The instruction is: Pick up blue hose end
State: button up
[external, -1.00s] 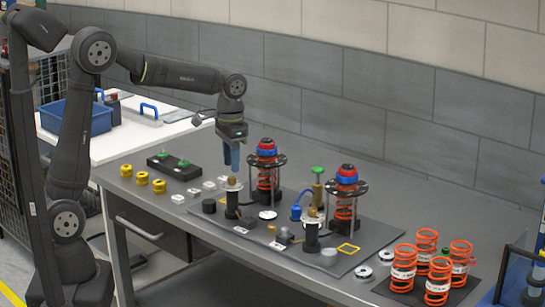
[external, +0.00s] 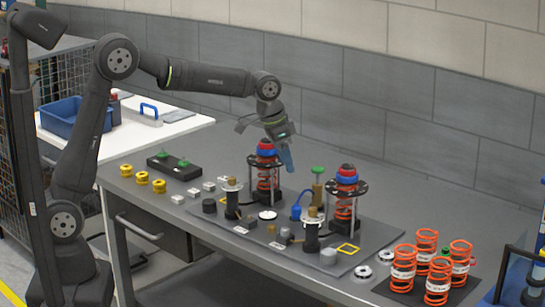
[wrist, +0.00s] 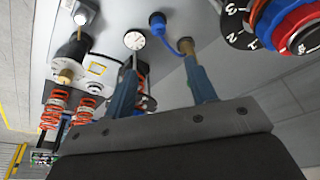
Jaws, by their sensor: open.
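The blue hose end (external: 296,212) stands on the dark plate of the bench, beside a brass fitting with a green knob (external: 318,180). In the wrist view the blue hose end (wrist: 185,46) and its thin blue hose lie beyond my fingertips, close to the right finger in the picture. My gripper (external: 288,168) is tilted, open and empty, above the plate near the left spring assembly (external: 266,180). Its two blue fingers (wrist: 162,68) stand apart in the wrist view. I cannot tell the exact gap to the hose end.
Two spring assemblies with red and blue tops stand close by; the right one (external: 344,200) is beyond the hose end. Dark cylinders (external: 312,236) stand in front. Several orange springs (external: 426,250) stand at the right. A gauge (wrist: 134,39) shows in the wrist view.

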send_over(297, 206)
jog(key=a, duration=0.1)
notch_tip(297, 206, down, 10)
jog(key=shift+w+r, duration=0.1)
jog(key=shift+r, duration=0.15)
jog(key=x, duration=0.5)
jog(key=shift+a+f, duration=0.2)
jog(key=shift+a, duration=0.05)
jog(key=c, duration=1.1)
jog(key=shift+r, duration=0.15)
